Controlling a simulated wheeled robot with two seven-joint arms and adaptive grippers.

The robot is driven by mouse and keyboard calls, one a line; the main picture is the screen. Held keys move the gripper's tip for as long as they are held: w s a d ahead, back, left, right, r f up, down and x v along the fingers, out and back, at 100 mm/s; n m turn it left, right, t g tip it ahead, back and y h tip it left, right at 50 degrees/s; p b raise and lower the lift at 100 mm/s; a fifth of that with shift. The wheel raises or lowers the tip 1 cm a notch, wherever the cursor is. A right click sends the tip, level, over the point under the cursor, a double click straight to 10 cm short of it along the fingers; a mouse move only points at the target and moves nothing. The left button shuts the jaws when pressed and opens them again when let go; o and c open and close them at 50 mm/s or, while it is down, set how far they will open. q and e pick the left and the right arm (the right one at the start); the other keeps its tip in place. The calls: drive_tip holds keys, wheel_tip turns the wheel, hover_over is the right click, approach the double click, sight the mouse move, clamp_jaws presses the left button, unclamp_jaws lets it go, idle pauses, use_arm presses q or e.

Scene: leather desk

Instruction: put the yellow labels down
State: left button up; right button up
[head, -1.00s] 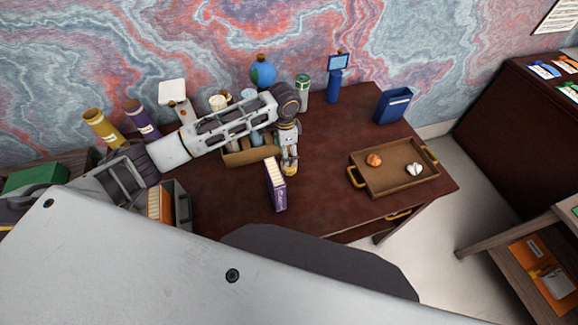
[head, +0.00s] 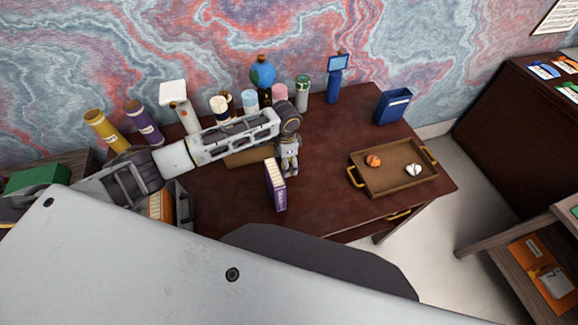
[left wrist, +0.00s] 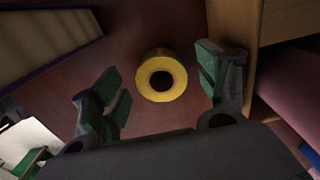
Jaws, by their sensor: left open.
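The yellow labels are a yellow roll (left wrist: 161,58) with a dark centre hole. In the left wrist view the roll appears to rest on the dark red desk, between my left gripper's fingers with a gap on each side. In the head view the roll is hidden at the gripper. My left gripper (left wrist: 162,88) is open, its green-padded fingers spread apart. In the head view it (head: 288,172) points down over the desk (head: 325,185), just beyond the purple box. My right gripper is not in view.
A purple box (head: 276,186) stands close to my left gripper. A brown box (head: 248,158) is partly hidden behind my arm. A brown tray (head: 385,189) holds an orange and a white item. Bottles stand along the back. Desk between gripper and tray is clear.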

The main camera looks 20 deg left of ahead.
use_arm(q)
drive_tip(key=shift+f, duration=1.3)
drive_tip(key=c, duration=1.2)
drive_tip(key=shift+r, duration=0.2)
drive_tip(key=shift+r+b, duration=0.3)
drive_tip(key=shift+r, duration=4.55)
